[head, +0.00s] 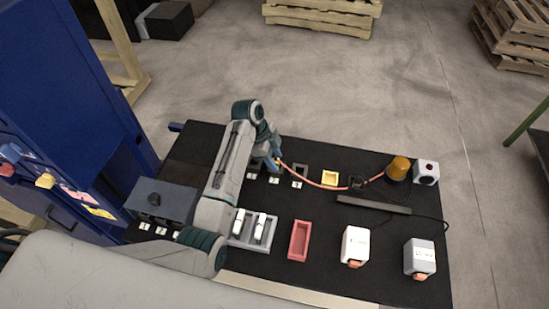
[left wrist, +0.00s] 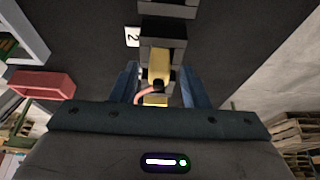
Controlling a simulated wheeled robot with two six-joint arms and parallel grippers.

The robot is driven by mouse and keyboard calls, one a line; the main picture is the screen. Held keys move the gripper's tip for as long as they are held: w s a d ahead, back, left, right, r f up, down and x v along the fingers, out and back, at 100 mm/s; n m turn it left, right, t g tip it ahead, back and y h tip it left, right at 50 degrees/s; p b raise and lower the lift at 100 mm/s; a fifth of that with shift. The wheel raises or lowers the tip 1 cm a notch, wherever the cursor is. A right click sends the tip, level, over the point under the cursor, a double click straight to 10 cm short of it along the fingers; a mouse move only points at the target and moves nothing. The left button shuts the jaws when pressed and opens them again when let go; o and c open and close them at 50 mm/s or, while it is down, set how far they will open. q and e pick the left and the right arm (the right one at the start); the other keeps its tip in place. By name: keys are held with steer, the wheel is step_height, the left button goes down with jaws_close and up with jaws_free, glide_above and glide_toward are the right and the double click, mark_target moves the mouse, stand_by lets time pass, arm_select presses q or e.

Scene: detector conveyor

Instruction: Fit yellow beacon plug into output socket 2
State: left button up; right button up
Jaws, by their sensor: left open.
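The yellow plug (left wrist: 158,65) lies between the blue fingers of my left gripper (left wrist: 163,88) in the left wrist view, with gaps on both sides. Its far end meets a dark grey socket block (left wrist: 176,42) beside a label reading 2 (left wrist: 132,37). I cannot tell how deep it sits. In the head view my left gripper (head: 274,162) is open over the socket row and hides the plug. The orange-pink cable (head: 320,184) runs from there to the orange beacon (head: 398,167) at right. My right gripper is not in view.
A blue cabinet (head: 70,90) stands at left.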

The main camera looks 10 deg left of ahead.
arm_select(q)
steer(key=p+v, duration=0.1)
steer(key=v, duration=1.1)
steer(key=shift+p, duration=0.4)
steer(key=shift+f, duration=0.1)
